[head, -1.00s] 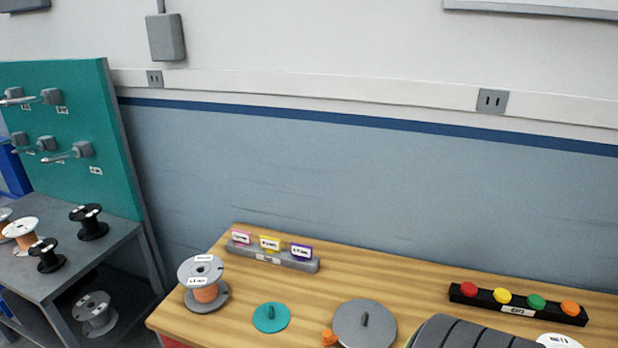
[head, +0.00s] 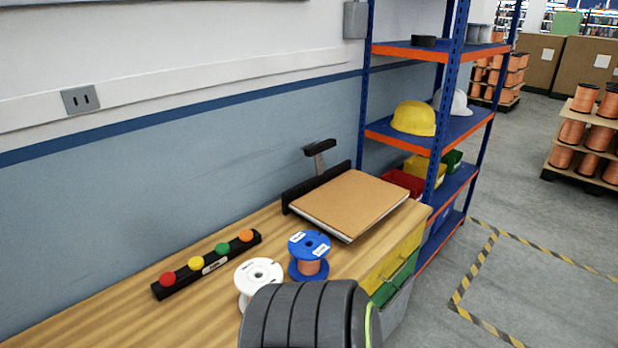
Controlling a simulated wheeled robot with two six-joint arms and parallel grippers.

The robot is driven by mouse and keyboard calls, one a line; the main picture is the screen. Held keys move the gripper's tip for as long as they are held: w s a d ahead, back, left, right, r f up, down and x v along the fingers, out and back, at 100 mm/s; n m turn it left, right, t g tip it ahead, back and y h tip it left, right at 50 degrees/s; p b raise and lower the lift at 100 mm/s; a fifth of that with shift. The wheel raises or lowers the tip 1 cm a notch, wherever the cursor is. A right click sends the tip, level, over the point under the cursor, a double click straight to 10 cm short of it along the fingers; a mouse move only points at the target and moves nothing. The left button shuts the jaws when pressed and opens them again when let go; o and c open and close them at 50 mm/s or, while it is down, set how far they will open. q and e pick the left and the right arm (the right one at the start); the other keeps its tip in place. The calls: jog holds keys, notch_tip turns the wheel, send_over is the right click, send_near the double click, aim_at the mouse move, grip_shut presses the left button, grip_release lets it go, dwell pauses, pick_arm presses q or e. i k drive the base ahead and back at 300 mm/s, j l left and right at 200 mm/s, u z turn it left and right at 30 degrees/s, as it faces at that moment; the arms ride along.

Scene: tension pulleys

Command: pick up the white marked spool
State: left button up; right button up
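A white spool (head: 258,273) with small dark markings on its top flange stands on the wooden bench (head: 128,289) in the head view. Its lower right part is hidden behind a dark, ribbed rounded part at the bottom of the picture, which looks like mine. A blue spool (head: 310,245) with white labels and copper-coloured wire stands just right of and behind the white one. Neither of my grippers shows in this view.
A black bar with coloured buttons (head: 208,263) lies left of the spools. A brown board (head: 349,203) with a black clamp-like fixture is behind right. A blue-orange shelf (head: 376,134) stands beyond the bench end. Bare bench lies at front left.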

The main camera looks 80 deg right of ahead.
aim_at(254, 273)
jog(key=z, duration=2.25)
jog(key=u, duration=2)
jog(key=l+z, duration=0.1)
jog(key=z, duration=0.3)
jog(key=i+z, duration=0.15)
jog(key=z, duration=0.25)
jog(key=i+z, duration=0.1)
jog(key=z, duration=0.75)
jog(key=i, duration=0.2)
